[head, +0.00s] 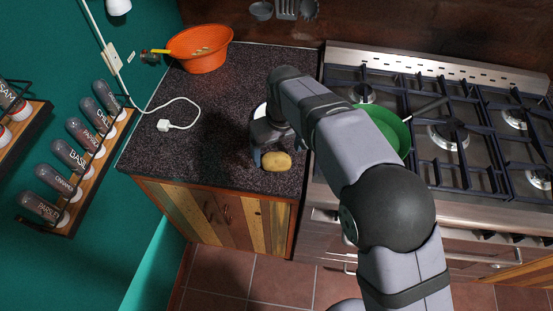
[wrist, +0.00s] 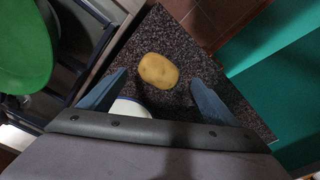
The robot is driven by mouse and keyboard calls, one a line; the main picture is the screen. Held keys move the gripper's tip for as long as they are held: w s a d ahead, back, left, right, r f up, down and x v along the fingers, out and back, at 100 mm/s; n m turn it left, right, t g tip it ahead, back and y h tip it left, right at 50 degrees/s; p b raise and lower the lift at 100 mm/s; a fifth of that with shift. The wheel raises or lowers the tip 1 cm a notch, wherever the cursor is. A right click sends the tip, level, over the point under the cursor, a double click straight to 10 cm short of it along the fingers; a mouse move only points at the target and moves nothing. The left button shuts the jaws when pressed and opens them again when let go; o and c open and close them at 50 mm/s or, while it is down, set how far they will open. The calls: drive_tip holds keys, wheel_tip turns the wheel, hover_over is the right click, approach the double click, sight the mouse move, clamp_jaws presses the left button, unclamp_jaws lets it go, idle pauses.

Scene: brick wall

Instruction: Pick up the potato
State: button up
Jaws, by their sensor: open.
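The potato (head: 276,161) is a yellow-tan oval lying on the dark speckled counter (head: 215,150), near its front edge. It also shows in the wrist view (wrist: 158,71), ahead of and between my two blue fingertips. My gripper (wrist: 150,85) is open with nothing between its fingers. In the head view my gripper (head: 268,155) is over the counter just beside the potato, partly hidden by my own wrist. I cannot tell exactly how high the fingers are.
A white round item (wrist: 128,108) is partly hidden under my gripper. A green pan (head: 393,128) sits on the stove (head: 440,130) to the right. An orange colander (head: 200,50) and a white cable plug (head: 165,125) are on the counter. Spice jars (head: 88,137) line the left wall.

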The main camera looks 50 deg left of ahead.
sight(277, 158)
drive_tip(key=shift+w+a+f+p, duration=0.1)
drive_tip(key=shift+a+f+p, duration=0.15)
drive_tip(key=shift+f+p, duration=0.8)
drive_tip(key=shift+a+f+p, duration=0.2)
drive_tip(key=shift+f+p, duration=0.2)
drive_tip(key=shift+f, duration=1.1)
drive_tip(key=shift+c, duration=0.6)
drive_tip(key=c, duration=1.1)
